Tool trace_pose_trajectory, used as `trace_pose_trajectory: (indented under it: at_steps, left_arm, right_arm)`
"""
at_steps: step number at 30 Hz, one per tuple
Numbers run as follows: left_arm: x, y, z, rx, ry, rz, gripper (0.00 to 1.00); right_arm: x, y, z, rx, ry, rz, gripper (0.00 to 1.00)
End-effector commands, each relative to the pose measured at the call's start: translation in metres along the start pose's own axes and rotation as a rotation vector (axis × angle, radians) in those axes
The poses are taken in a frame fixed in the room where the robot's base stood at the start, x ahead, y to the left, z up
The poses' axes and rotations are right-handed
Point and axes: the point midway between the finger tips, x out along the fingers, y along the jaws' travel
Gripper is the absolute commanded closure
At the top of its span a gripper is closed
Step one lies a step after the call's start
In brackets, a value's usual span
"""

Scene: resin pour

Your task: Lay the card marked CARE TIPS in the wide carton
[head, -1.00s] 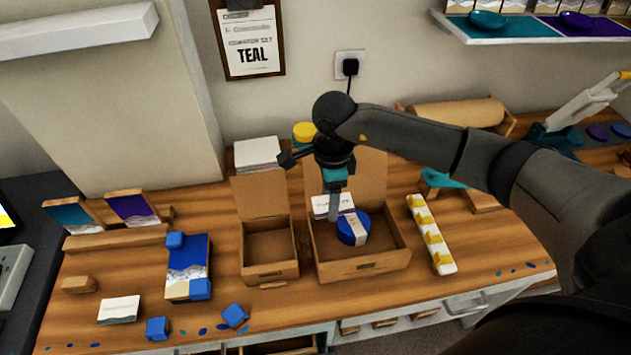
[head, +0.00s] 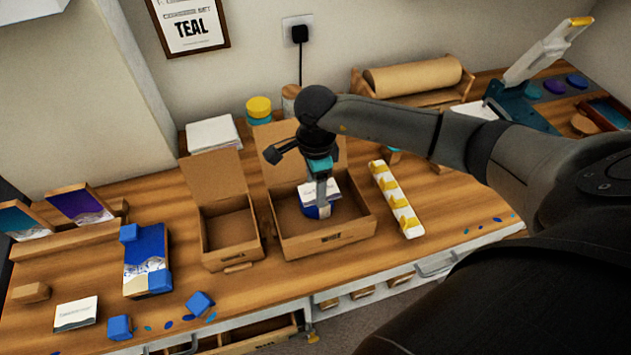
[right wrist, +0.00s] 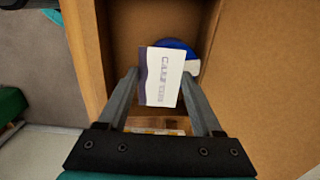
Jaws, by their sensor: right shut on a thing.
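My right gripper (head: 322,208) is shut on a white card (head: 320,188), down at the wide carton. In the right wrist view the card (right wrist: 161,78) stands between the two fingers (right wrist: 160,100); its printed title looks like CARE TIPS. The wide carton (head: 332,241) is open, with its lid up at the back; its brown wall (right wrist: 252,50) also shows in the right wrist view. A blue round piece with a white band (head: 309,211) lies in the carton, partly hidden behind the gripper and card. Whether the card touches it, I cannot tell. My left gripper is out of view.
A narrower open carton (head: 231,256) stands empty to the left. A white strip with yellow pieces (head: 397,200) lies to the right. Another white card (head: 76,313), blue cubes (head: 199,304) and a blue panel (head: 147,258) are at the left front. A paper roll (head: 412,76) stands behind.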

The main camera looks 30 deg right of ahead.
Motion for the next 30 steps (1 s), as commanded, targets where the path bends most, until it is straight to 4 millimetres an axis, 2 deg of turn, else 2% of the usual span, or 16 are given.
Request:
trace_pose_trajectory:
  at_steps: [1, 4, 14, 15, 21, 23, 30]
  left_arm:
    - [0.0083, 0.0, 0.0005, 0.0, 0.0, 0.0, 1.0]
    - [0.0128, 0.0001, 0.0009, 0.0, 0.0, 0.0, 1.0]
    - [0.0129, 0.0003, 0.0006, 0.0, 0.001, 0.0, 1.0]
    - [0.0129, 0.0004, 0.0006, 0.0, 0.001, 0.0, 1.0]
    - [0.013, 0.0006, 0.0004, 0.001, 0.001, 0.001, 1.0]
    - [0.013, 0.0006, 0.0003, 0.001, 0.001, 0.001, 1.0]
    - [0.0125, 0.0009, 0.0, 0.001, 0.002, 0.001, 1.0]
  right_arm:
    - [0.0083, -0.0005, -0.0003, 0.001, 0.0, -0.001, 0.6]
    - [0.0134, -0.0005, -0.0002, 0.001, 0.0, -0.001, 0.6]
    - [0.0137, -0.0004, -0.0001, 0.001, 0.0, -0.001, 0.6]
    - [0.0137, -0.0004, -0.0001, 0.001, 0.0, -0.001, 0.29]
    - [0.0137, -0.0004, -0.0002, 0.001, 0.0, -0.001, 0.06]
    - [0.0137, -0.0003, -0.0001, 0.001, 0.0, -0.001, 0.0]
    - [0.0132, -0.0003, -0.0001, 0.001, 0.0, 0.0, 0.0]
